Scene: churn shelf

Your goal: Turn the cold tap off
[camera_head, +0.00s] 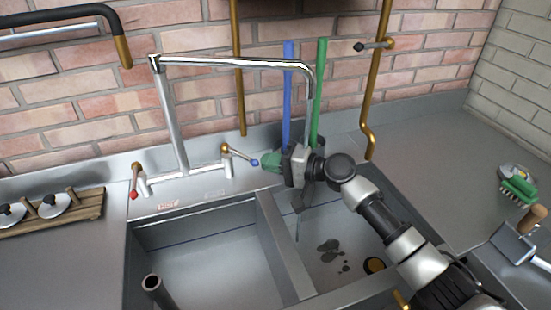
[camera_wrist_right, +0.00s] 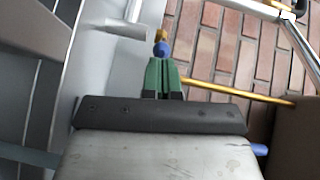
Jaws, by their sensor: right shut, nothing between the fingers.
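The cold tap (camera_head: 238,154) is a brass and chrome lever with a blue knob (camera_head: 254,162) at its tip, on the right side of the chrome faucet (camera_head: 178,115). The hot tap (camera_head: 135,180) with its red knob is on the left. My right gripper (camera_head: 266,162) has green fingertips, shut and empty, just right of the blue knob. In the right wrist view the blue knob (camera_wrist_right: 162,49) lies right at the tips of the shut green fingers (camera_wrist_right: 163,68); I cannot tell whether they touch. My left gripper is not in view.
A double sink lies below, with an empty-looking left basin (camera_head: 200,250) and a dark-stained right basin (camera_head: 335,245). A blue pole (camera_head: 287,85) and a green pole (camera_head: 319,90) stand behind my gripper. A green brush (camera_head: 519,189) is on the right counter.

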